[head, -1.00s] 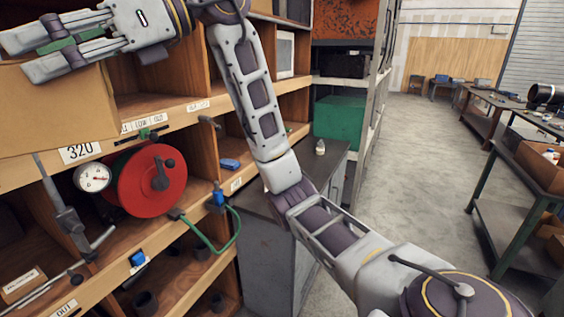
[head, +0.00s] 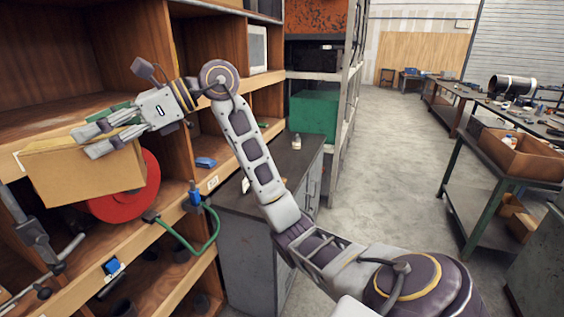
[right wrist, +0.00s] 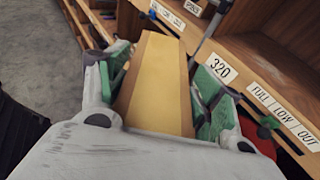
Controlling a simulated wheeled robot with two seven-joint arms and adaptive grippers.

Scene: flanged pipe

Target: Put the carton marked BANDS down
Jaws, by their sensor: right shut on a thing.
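A plain tan carton (head: 88,177) is held at the left of the head view, in front of the wooden shelf unit. No BANDS marking shows on the faces I can see. My right gripper (head: 104,138) is shut on its upper part. In the right wrist view the carton (right wrist: 160,85) sits between the green-padded fingers (right wrist: 158,100). The carton appears raised in front of the shelf edge; whether it touches anything below is unclear. It hides part of a red reel behind it. My left gripper is not in view.
The red reel (head: 128,205) with a green hose (head: 213,232) is on the shelf. A shelf label 320 (right wrist: 222,68) shows beside the carton in the wrist view. An upper compartment (head: 120,60) looks empty. A grey metal tool (head: 36,238) stands at left.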

